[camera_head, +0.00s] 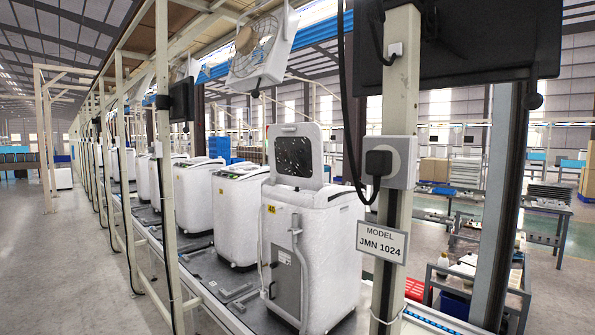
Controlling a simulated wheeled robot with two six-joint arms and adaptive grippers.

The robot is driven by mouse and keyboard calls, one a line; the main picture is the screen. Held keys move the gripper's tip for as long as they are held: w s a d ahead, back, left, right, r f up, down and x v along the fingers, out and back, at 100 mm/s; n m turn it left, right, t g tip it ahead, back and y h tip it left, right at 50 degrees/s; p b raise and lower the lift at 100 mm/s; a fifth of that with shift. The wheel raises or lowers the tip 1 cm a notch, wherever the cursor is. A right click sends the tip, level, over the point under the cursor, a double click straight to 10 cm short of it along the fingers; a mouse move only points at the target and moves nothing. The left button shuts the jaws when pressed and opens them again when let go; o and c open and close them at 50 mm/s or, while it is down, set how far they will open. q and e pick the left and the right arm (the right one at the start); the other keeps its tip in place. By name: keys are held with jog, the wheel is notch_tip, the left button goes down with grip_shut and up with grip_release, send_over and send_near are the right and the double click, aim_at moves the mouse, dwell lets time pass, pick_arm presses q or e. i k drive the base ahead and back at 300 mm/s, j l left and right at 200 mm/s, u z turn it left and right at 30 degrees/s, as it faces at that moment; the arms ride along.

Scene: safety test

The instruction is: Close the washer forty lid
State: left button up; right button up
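The white washer (338,245) with a yellow tag reading 40 stands upright on the conveyor line in the middle of the view. Its lid (296,157) is raised, standing near upright at the back of the top, with a dark speckled panel facing forward. Neither of my grippers shows in this view.
More white washers (238,215) stand behind it along the line (245,300). A post (393,210) with a socket and a "MODEL JMN 1024" sign (382,241) stands close in front on the right. Another post (164,170) is at left. Open floor (60,270) lies left.

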aim_at(296, 157)
jog(key=z, duration=0.3)
jog(key=i+j+z, duration=0.1)
jog(key=j+z, duration=0.15)
jog(key=z, duration=0.15)
jog(key=j+z, duration=0.25)
jog(key=z, duration=0.15)
jog(key=i+j+z, duration=0.1)
jog(key=j+z, duration=0.15)
jog(key=z, duration=0.2)
jog(key=j+z, duration=0.4)
jog(key=k+j+z, duration=0.1)
jog(key=j, duration=0.35)
jog(key=k+j, duration=0.1)
jog(key=j, duration=0.35)
jog(key=j+z, duration=0.15)
jog(key=j, duration=0.3)
jog(key=k+j+z, duration=0.1)
jog(key=j, duration=0.3)
jog(key=k+j+z, duration=0.1)
jog(key=j, duration=0.3)
jog(key=k+j, duration=0.25)
jog(key=j, duration=0.15)
jog(key=k+j+z, duration=0.15)
jog(key=j, duration=0.25)
